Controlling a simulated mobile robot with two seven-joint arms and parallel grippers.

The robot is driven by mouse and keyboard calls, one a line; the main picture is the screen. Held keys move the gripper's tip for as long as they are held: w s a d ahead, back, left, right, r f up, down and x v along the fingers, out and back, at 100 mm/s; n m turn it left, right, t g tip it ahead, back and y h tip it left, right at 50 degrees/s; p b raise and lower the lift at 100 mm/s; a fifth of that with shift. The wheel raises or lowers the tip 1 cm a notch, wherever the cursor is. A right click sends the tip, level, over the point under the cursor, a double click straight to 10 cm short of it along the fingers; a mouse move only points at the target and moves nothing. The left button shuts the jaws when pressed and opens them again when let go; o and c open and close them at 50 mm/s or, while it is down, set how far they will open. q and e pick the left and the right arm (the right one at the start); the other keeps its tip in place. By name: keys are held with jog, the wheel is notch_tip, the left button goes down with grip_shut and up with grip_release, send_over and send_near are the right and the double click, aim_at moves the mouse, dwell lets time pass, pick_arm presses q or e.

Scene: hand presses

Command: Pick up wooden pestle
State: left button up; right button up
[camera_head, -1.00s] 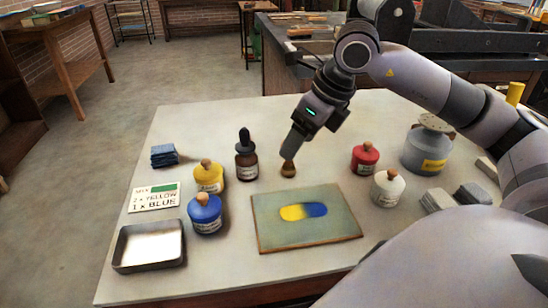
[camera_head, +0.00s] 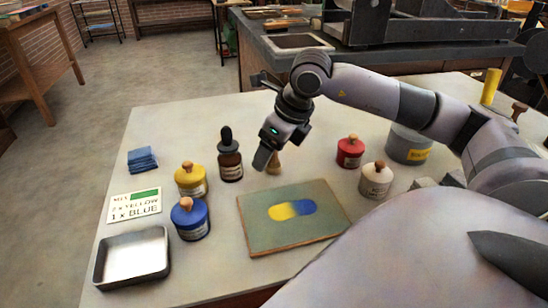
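A small wooden pestle (camera_head: 274,164) with a wider base stands on the pale table (camera_head: 325,120), behind the green board (camera_head: 262,232). My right gripper (camera_head: 261,160) is just left of the pestle and partly covers it from this view. Whether they touch is hidden. The fingers appear as one dark block, so I cannot tell whether they are open or shut. My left gripper is out of view.
A dark dropper bottle (camera_head: 230,160) stands close left of my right gripper. Yellow (camera_head: 190,182) and blue (camera_head: 191,220) jars are further left. Red (camera_head: 350,154) and white (camera_head: 376,182) jars stand right, near my arm. A metal tray (camera_head: 132,258) is at the front left.

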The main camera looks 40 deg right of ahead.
jog(key=c, duration=1.1)
jog(key=shift+c, duration=0.3)
jog(key=shift+r, duration=0.1)
